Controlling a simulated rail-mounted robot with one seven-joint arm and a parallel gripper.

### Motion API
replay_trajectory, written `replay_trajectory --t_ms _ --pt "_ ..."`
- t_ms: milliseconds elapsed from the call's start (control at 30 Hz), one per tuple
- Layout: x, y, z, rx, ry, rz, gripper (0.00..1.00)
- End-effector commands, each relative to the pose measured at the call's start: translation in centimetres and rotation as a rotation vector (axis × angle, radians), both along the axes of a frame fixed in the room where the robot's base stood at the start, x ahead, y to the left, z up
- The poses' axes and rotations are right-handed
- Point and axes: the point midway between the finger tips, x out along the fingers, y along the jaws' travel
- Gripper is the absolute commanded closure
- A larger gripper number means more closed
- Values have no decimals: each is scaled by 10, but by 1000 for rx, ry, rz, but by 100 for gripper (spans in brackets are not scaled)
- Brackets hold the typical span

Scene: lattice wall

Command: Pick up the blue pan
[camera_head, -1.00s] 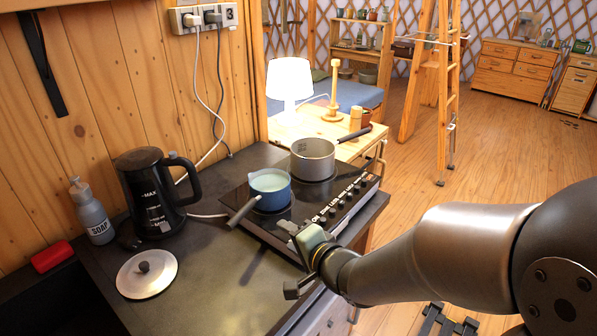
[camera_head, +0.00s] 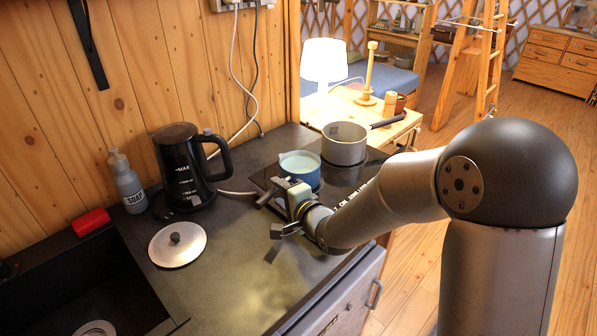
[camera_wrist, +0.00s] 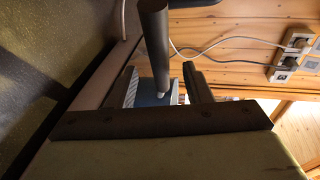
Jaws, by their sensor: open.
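The blue pan (camera_head: 300,170), with pale liquid inside, sits upright on the dark stove. Its handle (camera_head: 268,194) points toward the front left. My gripper (camera_head: 281,209) is open beside the handle, at the pan's near side, and hides part of the pan's lower front. In the wrist view the dark handle (camera_wrist: 155,45) shows between my gripper's fingers (camera_wrist: 148,85), with a piece of the blue pan (camera_wrist: 148,98) behind it. I cannot tell whether a finger touches the handle.
A grey pot (camera_head: 344,150) stands behind the blue pan on the stove (camera_head: 262,178). A black kettle (camera_head: 180,165), a soap bottle (camera_head: 128,185) and a lid (camera_head: 177,244) are to the left, by the sink (camera_head: 85,290). The counter front is clear.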

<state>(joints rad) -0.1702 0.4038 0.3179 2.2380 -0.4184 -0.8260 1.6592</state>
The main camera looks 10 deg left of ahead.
Motion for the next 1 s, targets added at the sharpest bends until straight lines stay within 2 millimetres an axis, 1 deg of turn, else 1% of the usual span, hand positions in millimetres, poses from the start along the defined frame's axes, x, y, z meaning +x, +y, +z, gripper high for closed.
replay_trajectory --t_ms 200,300,400,600,667,700,767,1000 --pt "21 24 -4 0 3 3 55" --pt "29 31 -7 0 2 2 55" --pt "33 34 -9 -1 1 1 55" --pt "33 34 -10 -1 1 0 55" --pt "33 34 -10 -1 1 0 72" --pt "33 34 -10 -1 1 0 83" --pt "33 34 -10 -1 1 0 99" --pt "33 34 -9 0 -1 0 100"
